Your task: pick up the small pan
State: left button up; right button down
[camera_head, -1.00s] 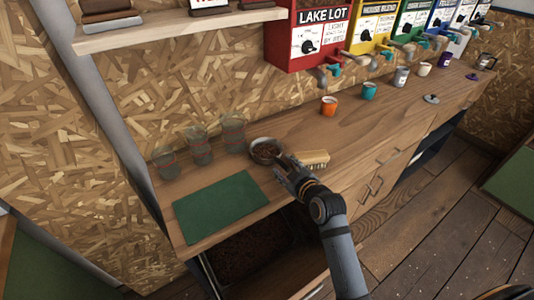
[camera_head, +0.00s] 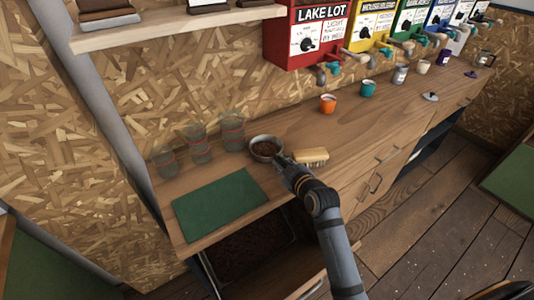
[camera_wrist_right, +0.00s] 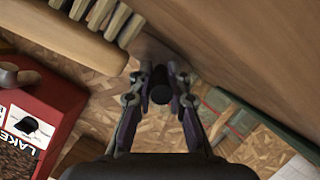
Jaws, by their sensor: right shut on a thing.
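The small pan (camera_head: 266,139) is a round grey pan with brown contents, at the counter's left part, right of the glasses. My right gripper (camera_head: 282,162) is at its near right side, shut on its handle. In the right wrist view the dark handle end (camera_wrist_right: 160,93) shows between the two fingers of the right gripper (camera_wrist_right: 160,80). The head view does not show clearly whether the pan touches the counter. My left gripper is not in view.
A brush (camera_head: 312,156) lies close right of my gripper. Stacked glasses (camera_head: 233,134) stand left of the pan. A green mat (camera_head: 220,205) lies in front on the counter (camera_head: 345,135). An orange cup (camera_head: 327,104) and a teal cup (camera_head: 367,89) stand further right.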

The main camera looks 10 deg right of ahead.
jog(key=shift+r, duration=0.15)
jog(key=shift+r, duration=0.25)
jog(key=r, duration=0.2)
jog(key=s+d+r, duration=0.1)
jog(key=r, duration=0.1)
jog(key=s+r, duration=0.1)
jog(key=r, duration=0.1)
jog(key=shift+s+d, duration=0.15)
jog(key=shift+s, duration=0.05)
jog(key=s+d+r+p, duration=0.5)
jog(key=s+r+p, duration=0.1)
jog(key=s+p, duration=0.4)
jog(key=shift+r, duration=0.15)
